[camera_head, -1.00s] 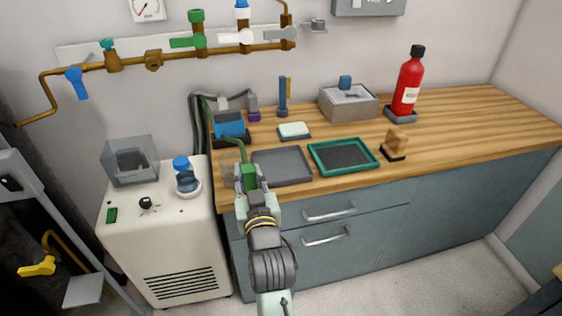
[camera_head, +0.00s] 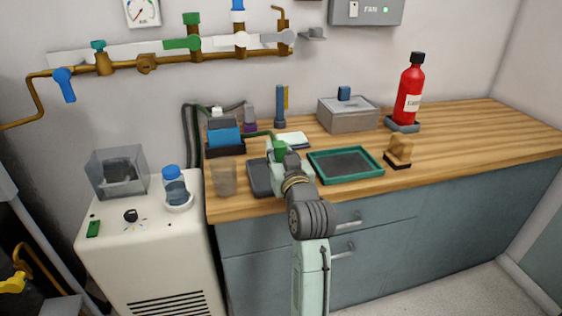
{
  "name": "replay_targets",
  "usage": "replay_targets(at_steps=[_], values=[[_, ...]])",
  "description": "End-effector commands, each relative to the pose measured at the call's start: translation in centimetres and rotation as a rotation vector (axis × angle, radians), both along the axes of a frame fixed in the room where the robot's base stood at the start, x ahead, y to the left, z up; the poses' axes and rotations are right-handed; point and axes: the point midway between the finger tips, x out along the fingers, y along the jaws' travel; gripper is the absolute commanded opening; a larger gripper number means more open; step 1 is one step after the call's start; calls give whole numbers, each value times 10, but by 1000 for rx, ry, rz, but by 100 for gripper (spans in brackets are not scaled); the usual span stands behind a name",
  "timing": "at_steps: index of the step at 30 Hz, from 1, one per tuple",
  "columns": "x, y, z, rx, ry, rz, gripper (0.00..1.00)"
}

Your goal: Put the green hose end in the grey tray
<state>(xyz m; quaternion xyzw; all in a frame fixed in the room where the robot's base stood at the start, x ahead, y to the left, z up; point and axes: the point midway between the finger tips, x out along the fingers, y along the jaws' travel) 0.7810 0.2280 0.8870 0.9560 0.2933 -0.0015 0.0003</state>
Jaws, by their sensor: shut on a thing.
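The green hose end (camera_head: 280,147) is in my gripper (camera_head: 281,153), which is shut on it. Its green hose runs back to the left toward the wall side of the counter. My gripper is over or just behind the grey tray; I cannot tell its height above it. The grey tray (camera_head: 258,180) lies on the wooden counter, and my gripper and wrist hide much of it.
A green-rimmed tray (camera_head: 379,172) lies just right of my gripper. A clear beaker (camera_head: 223,180) stands left of the grey tray. Behind are a blue item in a dark holder (camera_head: 223,137), a pale pad (camera_head: 294,139) and a grey box (camera_head: 348,117).

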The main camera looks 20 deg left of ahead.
Motion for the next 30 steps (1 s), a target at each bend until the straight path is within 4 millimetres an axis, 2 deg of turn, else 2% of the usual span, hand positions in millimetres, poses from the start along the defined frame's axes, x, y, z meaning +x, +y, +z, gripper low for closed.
replay_targets(at_steps=[5, 12, 24, 25, 30], values=[[9, -2, -3, 1, -2, 1, 0], [9, -2, -34, 1, 2, 1, 0], [8, -2, -40, 1, -3, 0, 0], [9, -2, -41, 0, -2, 1, 26], [9, -2, -40, 1, -2, 1, 38]])
